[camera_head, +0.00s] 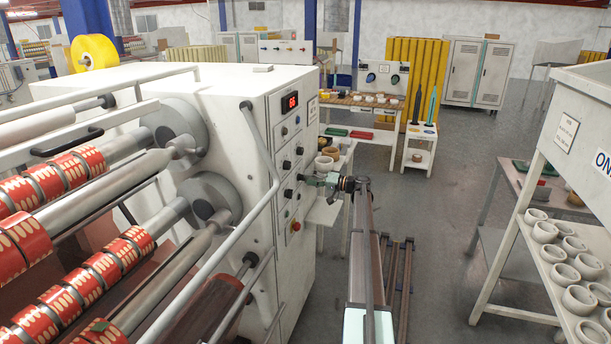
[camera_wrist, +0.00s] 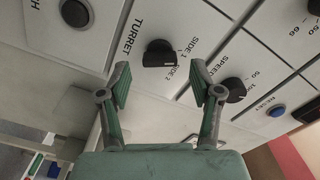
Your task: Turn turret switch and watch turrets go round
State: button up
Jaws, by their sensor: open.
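The black turret switch (camera_wrist: 159,53) shows in the wrist view on a pale panel, with the labels TURRET, SIDE 1 and SIDE 2 beside it. My gripper (camera_wrist: 160,70) is open, with one finger on each side of the switch in the picture. I cannot tell whether either finger touches it. In the head view my gripper (camera_head: 310,180) is at the control panel (camera_head: 289,150) on the white machine, and the switch cannot be made out behind it. The round grey turret parts (camera_head: 180,127) and (camera_head: 214,194) carry shafts with red tape rolls (camera_head: 105,268).
In the wrist view a speed knob (camera_wrist: 233,90) and a blue reset button (camera_wrist: 277,110) are right of the switch, and another button (camera_wrist: 76,13) is left. A white rail (camera_head: 262,150) stands before the machine. A rack with pale rings (camera_head: 565,272) stands right, with open floor between.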

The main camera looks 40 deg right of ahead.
jog(key=shift+x, duration=1.15)
jog(key=c, duration=1.2)
jog(key=shift+o, duration=0.2)
